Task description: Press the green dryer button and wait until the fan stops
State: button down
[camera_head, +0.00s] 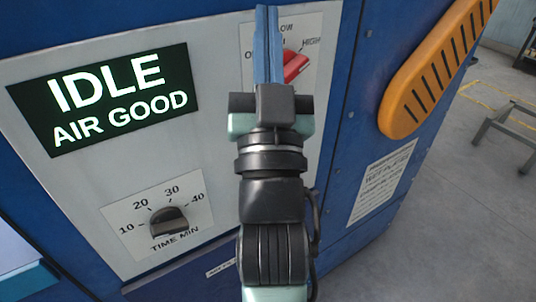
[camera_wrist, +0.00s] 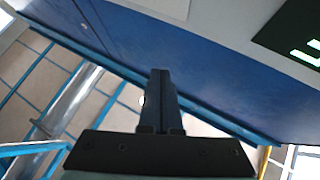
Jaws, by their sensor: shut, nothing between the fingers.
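The dryer's light grey control panel (camera_head: 75,180) carries a lit screen (camera_head: 105,99) reading "IDLE" and "AIR GOOD". No green button shows in either view; my gripper and arm hide part of the panel. My gripper (camera_head: 267,10) is in front of the panel in the head view, its blue fingers shut together and empty, overlapping the red selector knob (camera_head: 297,66). I cannot tell whether it touches anything. In the wrist view the closed fingers (camera_wrist: 160,75) point towards the blue dryer body (camera_wrist: 190,70), with a corner of the screen (camera_wrist: 295,38) at upper right.
A dark time knob (camera_head: 168,220) sits low on the panel. An orange slotted part (camera_head: 435,70) sticks out along the dryer's right side, above a white notice (camera_head: 382,182). Open grey floor and a low metal frame (camera_head: 510,130) lie to the right.

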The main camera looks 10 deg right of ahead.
jog(key=s+d+f+m+g+h+b, duration=0.1)
jog(key=d+f, duration=0.2)
jog(key=f, duration=0.9)
jog(key=s+d+f+g+h+b, duration=0.1)
jog(key=d+f+b, duration=0.1)
jog(key=f, duration=1)
jog(key=s+d+f+m+g+b, duration=0.1)
jog(key=d+f, duration=0.3)
jog(key=f, duration=0.7)
jog(key=shift+s+d+f+m+h+b, duration=0.3)
jog(key=shift+f+h+b, duration=0.1)
jog(key=shift+b, duration=0.1)
jog(key=shift+w+a, duration=0.1)
jog(key=shift+w, duration=0.05)
jog(key=w+a+b, duration=0.3)
jog(key=w, duration=0.5)
jog(key=shift+w, duration=0.15)
jog(key=shift+w+a+b, duration=0.1)
jog(key=shift+w+b, duration=0.2)
jog(key=shift+b, duration=0.05)
